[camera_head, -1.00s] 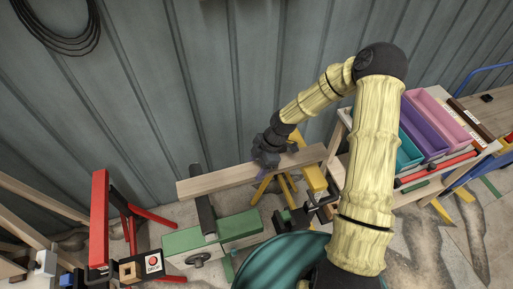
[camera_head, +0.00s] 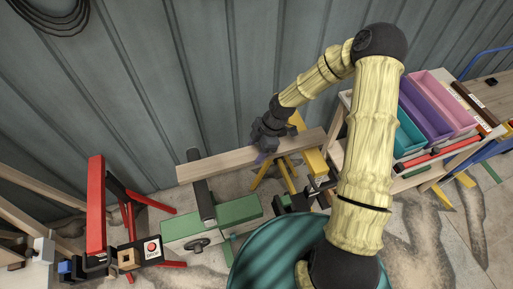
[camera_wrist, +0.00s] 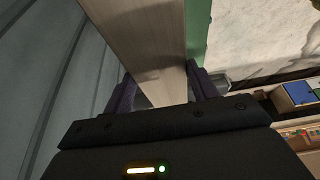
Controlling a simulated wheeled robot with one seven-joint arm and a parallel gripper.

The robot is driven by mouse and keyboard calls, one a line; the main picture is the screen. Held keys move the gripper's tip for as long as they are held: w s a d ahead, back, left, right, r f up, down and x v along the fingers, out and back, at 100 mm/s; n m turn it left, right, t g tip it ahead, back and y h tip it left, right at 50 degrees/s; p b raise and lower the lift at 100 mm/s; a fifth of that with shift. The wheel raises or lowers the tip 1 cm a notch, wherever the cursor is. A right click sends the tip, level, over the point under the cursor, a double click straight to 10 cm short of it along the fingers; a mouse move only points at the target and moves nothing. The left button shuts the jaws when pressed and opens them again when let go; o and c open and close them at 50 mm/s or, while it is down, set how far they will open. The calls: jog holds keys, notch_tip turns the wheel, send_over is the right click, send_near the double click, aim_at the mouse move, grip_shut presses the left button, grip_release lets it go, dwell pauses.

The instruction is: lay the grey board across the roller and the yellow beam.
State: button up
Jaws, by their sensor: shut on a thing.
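The board (camera_head: 228,163), pale grey-tan in the picture, lies crosswise over the dark roller (camera_head: 206,203) near its left end and over the yellow beam (camera_head: 314,162) near its right end. Whether it touches both or hangs slightly above them, I cannot tell. My gripper (camera_head: 265,150) is shut on the board, right of its middle. In the wrist view, the two fingers of my gripper (camera_wrist: 164,92) straddle the board (camera_wrist: 150,45), which runs away toward the top. The roller is mounted on a green stand (camera_head: 238,211).
A red trestle (camera_head: 96,205) and a box with a red button (camera_head: 151,250) stand at the left. A rack with teal, purple and pink bins (camera_head: 425,110) stands at the right. A corrugated wall (camera_head: 140,90) rises close behind the board. A round teal surface (camera_head: 265,265) is in front.

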jog(key=shift+f+b, duration=0.3)
jog(key=shift+f, duration=0.35)
jog(key=shift+f+b, duration=0.4)
jog(key=shift+f, duration=0.2)
jog(key=o, duration=1.4)
jog(key=shift+c, duration=0.2)
jog(key=v, duration=1.7)
jog(key=shift+r, duration=0.2)
jog(key=shift+w, duration=0.1)
